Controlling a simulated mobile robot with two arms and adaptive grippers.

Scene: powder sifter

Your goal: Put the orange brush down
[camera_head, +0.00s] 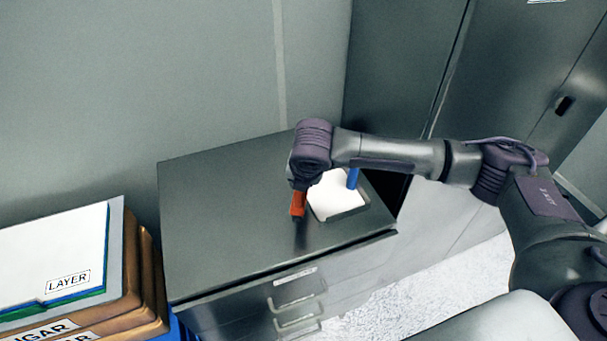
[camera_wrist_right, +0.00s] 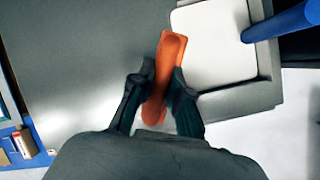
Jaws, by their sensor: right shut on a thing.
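The orange brush (camera_head: 298,203) is at my right gripper, over the dark cabinet top (camera_head: 220,220), just left of a tray. In the right wrist view the brush (camera_wrist_right: 170,55) sits between the two dark fingers of my right gripper (camera_wrist_right: 161,92), which is shut on it. Its far end points away from the gripper, beside the white tray. Whether the brush touches the cabinet top I cannot tell. In the head view my right arm hides the upper part of the brush. My left gripper is not in view.
A dark-rimmed tray with a white inside (camera_head: 335,196) stands right of the brush, with a blue upright thing (camera_head: 353,178) at it. The left of the cabinet top is clear. Stacked boxes with a LAYER label (camera_head: 68,282) stand left of the cabinet.

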